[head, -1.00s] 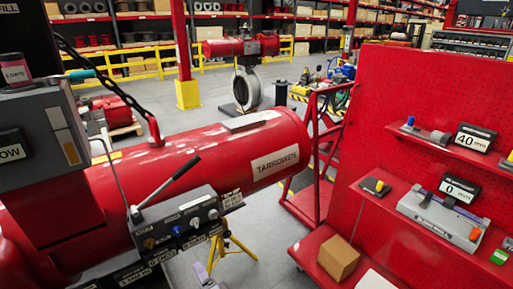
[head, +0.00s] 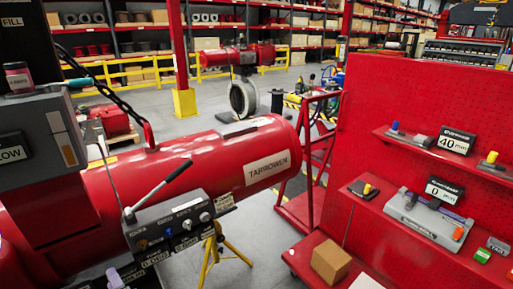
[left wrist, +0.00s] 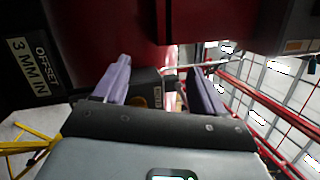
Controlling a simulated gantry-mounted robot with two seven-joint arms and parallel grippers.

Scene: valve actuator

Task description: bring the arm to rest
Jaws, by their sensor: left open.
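My left gripper (left wrist: 160,82) shows in the left wrist view, with two purple fingers spread apart and nothing between them. A dark block with a label lies beyond the fingers, under the red actuator body. In the head view only a small purplish piece at the bottom left may be a fingertip; the rest is hidden or out of frame. The red valve actuator (head: 215,160) lies across the left half of the head view. Its grey control block (head: 170,228) carries knobs and a tilted lever (head: 160,187). My right gripper is not seen.
A red pegboard cart (head: 425,110) with shelves, a grey case (head: 428,215) and displays stands at right. A cardboard box (head: 330,262) sits on its lower deck. A yellow stand (head: 213,255) is below the actuator. Open floor lies behind, before a yellow railing (head: 130,72).

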